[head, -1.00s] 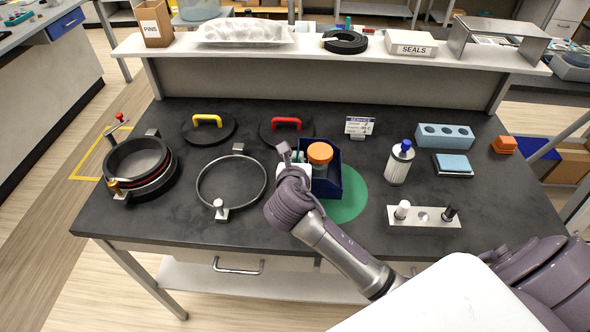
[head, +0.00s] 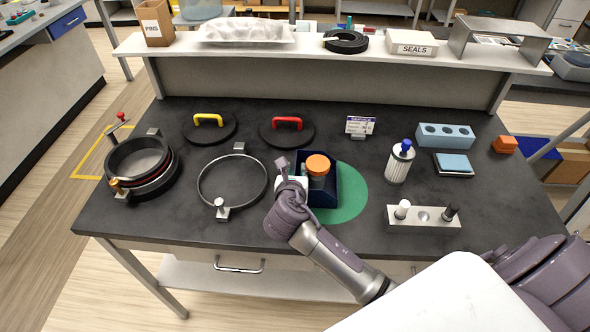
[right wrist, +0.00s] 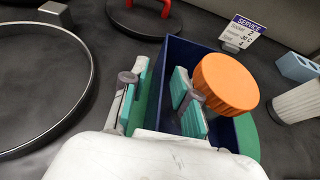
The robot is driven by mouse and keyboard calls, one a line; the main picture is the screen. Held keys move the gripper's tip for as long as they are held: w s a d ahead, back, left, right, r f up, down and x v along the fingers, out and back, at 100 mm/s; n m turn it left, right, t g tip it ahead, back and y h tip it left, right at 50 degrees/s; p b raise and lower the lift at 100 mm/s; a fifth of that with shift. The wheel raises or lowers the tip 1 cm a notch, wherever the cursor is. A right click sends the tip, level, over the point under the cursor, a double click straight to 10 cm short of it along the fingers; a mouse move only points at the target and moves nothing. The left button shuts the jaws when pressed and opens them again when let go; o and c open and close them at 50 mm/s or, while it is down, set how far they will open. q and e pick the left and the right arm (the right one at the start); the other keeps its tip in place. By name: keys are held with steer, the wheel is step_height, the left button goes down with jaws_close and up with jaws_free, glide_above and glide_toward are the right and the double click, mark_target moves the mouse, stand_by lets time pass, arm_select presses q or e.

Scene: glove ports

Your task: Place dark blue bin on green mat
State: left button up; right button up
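The dark blue bin (head: 329,190) stands over the green mat (head: 352,193), toward its left part. In the right wrist view, green shows on both sides of the bin (right wrist: 206,52). An orange-lidded jar (head: 318,166) is in the bin. My right gripper (right wrist: 160,98) is at the bin's left wall, one finger outside and one inside. Its teal pads look apart from the wall, so it appears open. In the head view the right gripper (head: 292,172) hides the bin's left side. My left gripper is not in view.
A black ring (head: 232,183) lies left of the bin, and red- and yellow-handled lids lie behind. A sign (head: 359,126), white filter bottle (head: 399,162) and grey pin holder (head: 423,218) stand to the right.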

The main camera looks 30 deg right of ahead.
steer(key=v, duration=1.2)
steer(key=shift+b, duration=0.35)
